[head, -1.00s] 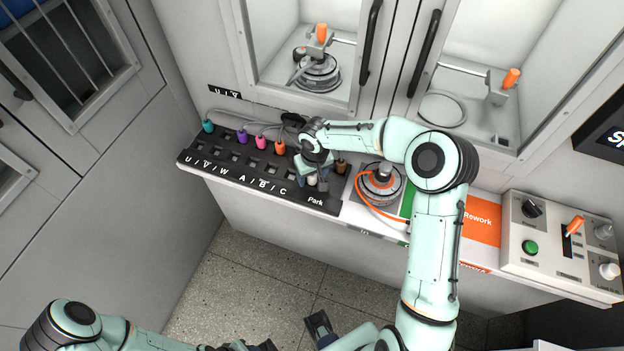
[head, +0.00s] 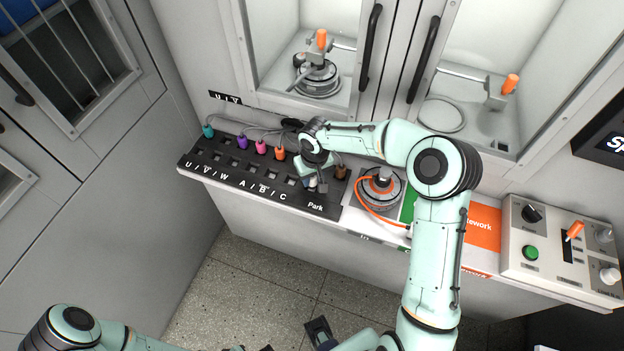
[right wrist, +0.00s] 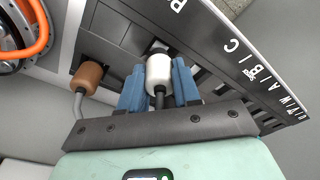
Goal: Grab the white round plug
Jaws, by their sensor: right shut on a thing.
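The white round plug (right wrist: 158,73) shows in the right wrist view, upright between the blue fingers of my right gripper (right wrist: 160,88). The fingers are shut on its sides, and a dark cable runs from its near end. In the head view my right gripper (head: 314,183) is low over the Park end of the black plug board (head: 232,184), where it mostly hides the plug. I cannot tell whether the plug is still seated in its slot. My left arm (head: 75,325) is at the bottom left; its gripper is not clearly shown.
A brown plug (right wrist: 86,82) stands close beside my right gripper. Teal (head: 208,131), purple (head: 242,142), pink (head: 261,147) and orange (head: 279,153) plugs line the board's back. A hub motor (head: 381,190) with an orange cable is to the right, near a control box (head: 560,245).

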